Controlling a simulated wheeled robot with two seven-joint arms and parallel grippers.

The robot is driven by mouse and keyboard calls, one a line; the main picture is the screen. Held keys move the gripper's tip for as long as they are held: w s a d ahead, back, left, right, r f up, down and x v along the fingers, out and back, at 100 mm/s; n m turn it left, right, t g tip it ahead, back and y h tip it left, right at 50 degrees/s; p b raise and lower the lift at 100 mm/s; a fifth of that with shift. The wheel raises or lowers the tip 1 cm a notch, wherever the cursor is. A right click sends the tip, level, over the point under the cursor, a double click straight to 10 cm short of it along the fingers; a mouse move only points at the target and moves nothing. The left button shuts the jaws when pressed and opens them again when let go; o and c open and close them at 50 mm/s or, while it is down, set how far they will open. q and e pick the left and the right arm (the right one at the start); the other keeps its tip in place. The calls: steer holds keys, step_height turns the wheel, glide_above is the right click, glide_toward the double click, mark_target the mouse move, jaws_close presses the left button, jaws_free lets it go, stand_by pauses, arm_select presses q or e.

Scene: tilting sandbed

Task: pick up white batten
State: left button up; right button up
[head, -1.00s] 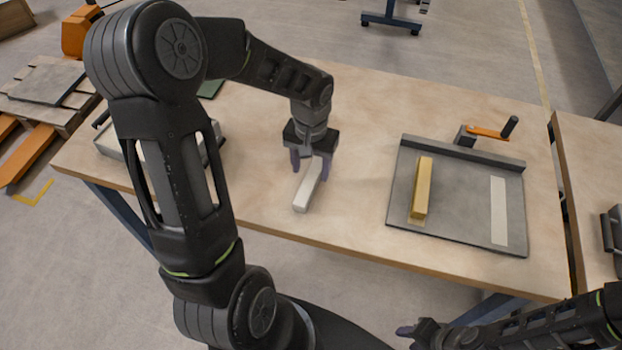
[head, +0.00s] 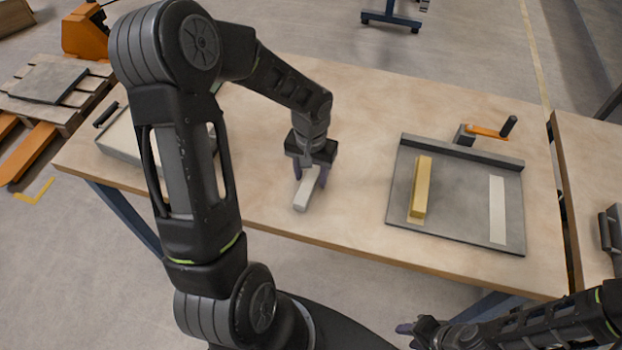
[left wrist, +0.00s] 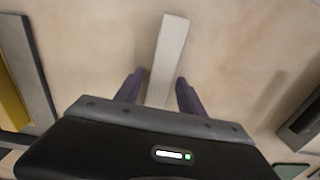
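In the left wrist view the batten (left wrist: 168,52) runs up from between the two fingers. My left gripper (head: 310,177) is open above it, one purple finger on each side. In the left wrist view my left gripper (left wrist: 158,92) shows gaps between fingers and batten. The palm hides the batten's near end there. My right gripper (head: 410,333) is at the bottom edge, away from the table; its opening is unclear.
A grey plate (head: 455,205) with a raised back ledge and an orange-handled crank (head: 487,131) lies to the right. It bears a yellow bar (head: 421,187) and a pale strip (head: 497,210). A grey tray (head: 122,148) stands left, partly behind my arm. Table around the batten is clear.

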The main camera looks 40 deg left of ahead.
mark_target(311, 177)
arm_select(q)
jaws_close()
stand_by(0.5)
step_height(311, 177, up, 10)
steer(key=b, duration=0.1)
stand_by(0.4)
stand_by(0.5)
